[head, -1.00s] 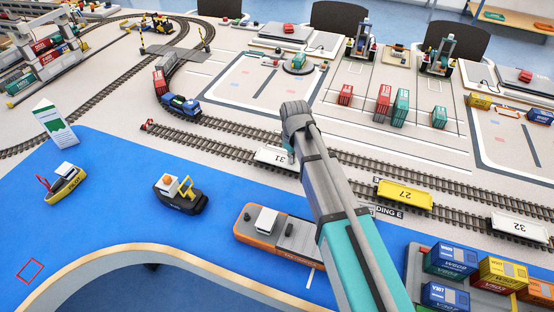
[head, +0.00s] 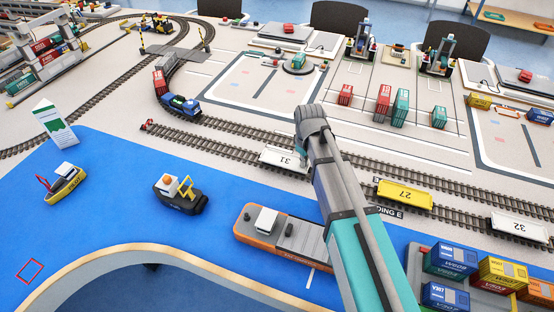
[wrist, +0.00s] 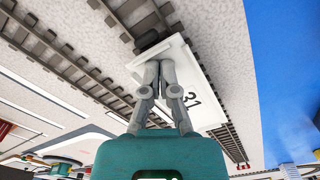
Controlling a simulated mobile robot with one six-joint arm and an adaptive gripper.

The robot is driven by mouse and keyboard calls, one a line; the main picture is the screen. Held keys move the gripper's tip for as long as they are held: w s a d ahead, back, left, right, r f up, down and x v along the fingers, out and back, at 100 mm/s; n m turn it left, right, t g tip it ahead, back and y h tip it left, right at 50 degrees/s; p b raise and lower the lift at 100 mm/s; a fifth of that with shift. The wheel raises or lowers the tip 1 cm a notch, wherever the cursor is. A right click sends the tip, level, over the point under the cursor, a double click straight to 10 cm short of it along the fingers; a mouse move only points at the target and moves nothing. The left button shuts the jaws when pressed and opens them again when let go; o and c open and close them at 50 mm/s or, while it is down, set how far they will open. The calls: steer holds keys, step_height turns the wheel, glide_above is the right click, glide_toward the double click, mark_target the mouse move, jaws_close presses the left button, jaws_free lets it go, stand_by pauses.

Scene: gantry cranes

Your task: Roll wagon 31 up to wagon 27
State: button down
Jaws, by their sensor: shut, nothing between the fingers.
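Wagon 31 (head: 283,159), a white flat wagon, stands on the nearer track left of my arm, which covers its right part. In the wrist view wagon 31 (wrist: 205,108) lies under and beside the fingers. Wagon 27 (head: 403,194), a yellow flat wagon, stands on the same track to the right, with a stretch of track between them. My gripper (wrist: 158,70) is shut and empty, its fingertips at the white wagon's end region; whether they touch it I cannot tell. In the head view the fingers are hidden behind my arm.
White wagon 32 (head: 519,228) stands further right on the same track. A blue locomotive (head: 180,106) is on the farther track at left. An orange ship (head: 283,235) lies on the blue water in front. Coloured containers (head: 384,102) stand behind the tracks.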

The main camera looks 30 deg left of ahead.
steer(key=shift+w+d, duration=0.25)
steer(key=shift+d, duration=2.25)
steer(key=shift+w+d, duration=0.3)
steer(key=shift+d, duration=2.2)
steer(key=shift+w+d, duration=0.25)
steer(key=shift+d, duration=2.25)
steer(key=shift+w+d, duration=0.15)
steer(key=shift+d, duration=1.1)
steer(key=shift+w+d, duration=0.15)
steer(key=shift+d, duration=1.1)
steer(key=shift+r, duration=0.15)
step_height(320, 180, up, 7)
steer(key=p, duration=0.7)
